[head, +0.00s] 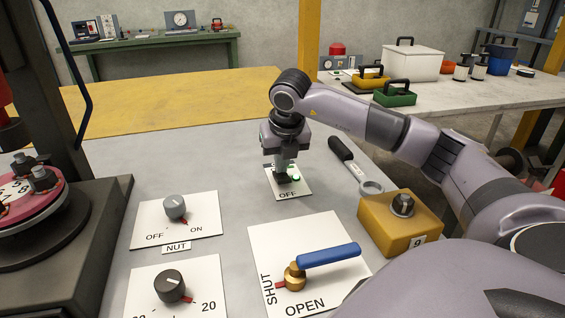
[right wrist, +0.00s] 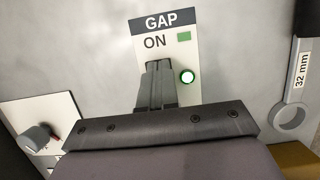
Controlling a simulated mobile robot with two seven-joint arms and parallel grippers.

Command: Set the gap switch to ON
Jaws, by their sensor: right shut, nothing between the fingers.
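The gap switch plate (head: 300,192) lies on the grey table, with OFF readable at its near edge in the head view. My right gripper (head: 284,180) points down over the plate. My left gripper is not in view.
The NUT knob (head: 175,207), a numbered dial (head: 169,286) and a blue-handled valve (head: 328,255) are nearer. A 32 mm wrench (head: 350,163) and a yellow block (head: 400,222) lie to the right. A dark machine (head: 60,235) stands at the left.

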